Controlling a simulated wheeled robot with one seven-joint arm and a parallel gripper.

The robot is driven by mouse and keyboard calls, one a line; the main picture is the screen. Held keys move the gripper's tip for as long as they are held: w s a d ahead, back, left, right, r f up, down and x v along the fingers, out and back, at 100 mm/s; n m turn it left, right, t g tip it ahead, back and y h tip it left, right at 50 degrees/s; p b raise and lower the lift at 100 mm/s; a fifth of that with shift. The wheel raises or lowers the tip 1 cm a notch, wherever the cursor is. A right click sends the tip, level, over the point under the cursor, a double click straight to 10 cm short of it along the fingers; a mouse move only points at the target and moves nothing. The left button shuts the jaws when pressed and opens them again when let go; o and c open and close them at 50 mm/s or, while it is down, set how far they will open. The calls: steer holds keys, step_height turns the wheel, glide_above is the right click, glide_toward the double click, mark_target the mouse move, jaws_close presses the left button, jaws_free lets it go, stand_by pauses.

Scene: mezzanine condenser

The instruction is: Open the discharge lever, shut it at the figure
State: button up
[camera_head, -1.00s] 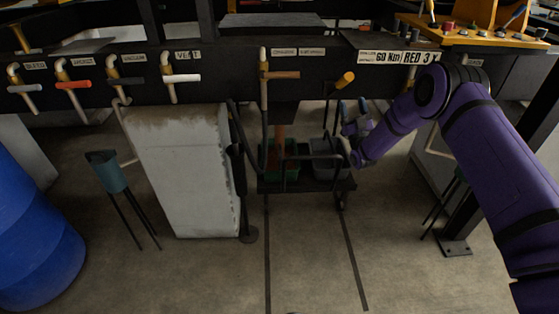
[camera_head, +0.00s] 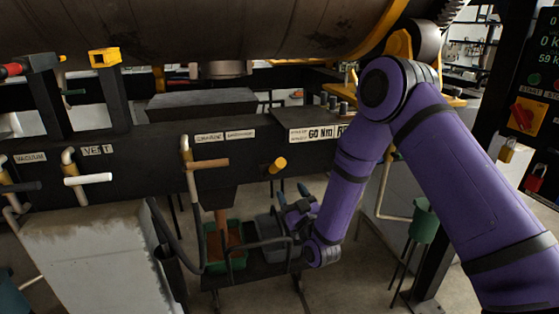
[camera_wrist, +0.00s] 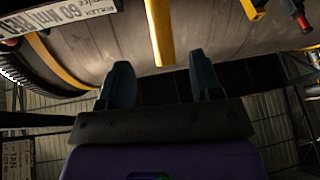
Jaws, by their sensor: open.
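A yellow-ended lever (camera_head: 277,166) sticks out of the dark beam, right of a brown-handled pipe valve; no label names it clearly as the discharge lever. In the wrist view a yellow bar (camera_wrist: 160,35) stands just beyond and between my fingertips; it may be this lever. My gripper (camera_head: 292,190) is just below and right of the lever, fingers pointing up. It also shows in the wrist view (camera_wrist: 160,70), its two blue fingers apart with nothing between them. A display (camera_head: 545,48) at the right edge is cut off; part reads "59 k".
A brown-handled valve (camera_head: 208,164) and a white-handled vent valve (camera_head: 88,180) are left of the lever. A large drum (camera_head: 190,30) hangs above.

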mark_target(277, 166)
steer(key=x, duration=1)
steer(key=shift+w+a+r, duration=0.1)
steer(key=shift+w+r, duration=0.05)
steer(key=shift+w, duration=0.1)
jaws_close()
